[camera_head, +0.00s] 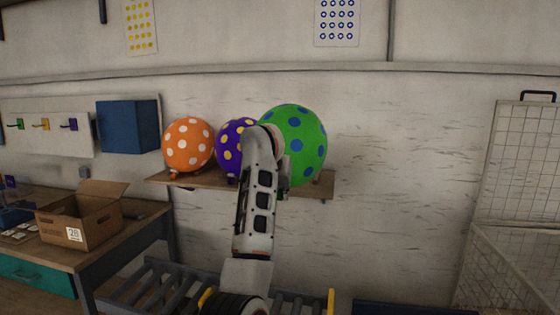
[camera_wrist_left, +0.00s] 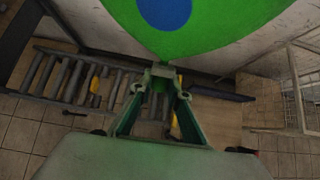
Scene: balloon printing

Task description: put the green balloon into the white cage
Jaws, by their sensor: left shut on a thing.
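The green balloon (camera_head: 308,142) with blue dots is at the right end of the wall shelf, behind my left arm in the head view. It fills the top of the left wrist view (camera_wrist_left: 230,22). My left gripper (camera_wrist_left: 160,82) is shut on the neck at the bottom of the balloon. In the head view my left arm hides the gripper's fingers. The white cage (camera_head: 515,190) of wire mesh stands at the far right, its upper panel upright against the wall. Part of it also shows in the left wrist view (camera_wrist_left: 297,85). My right gripper is in neither view.
An orange balloon (camera_head: 188,145) and a purple balloon (camera_head: 228,140) sit on the shelf (camera_head: 205,181) left of the green one. A roller conveyor (camera_head: 160,285) runs below. A cardboard box (camera_head: 80,215) stands on the left table. Bare wall lies between shelf and cage.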

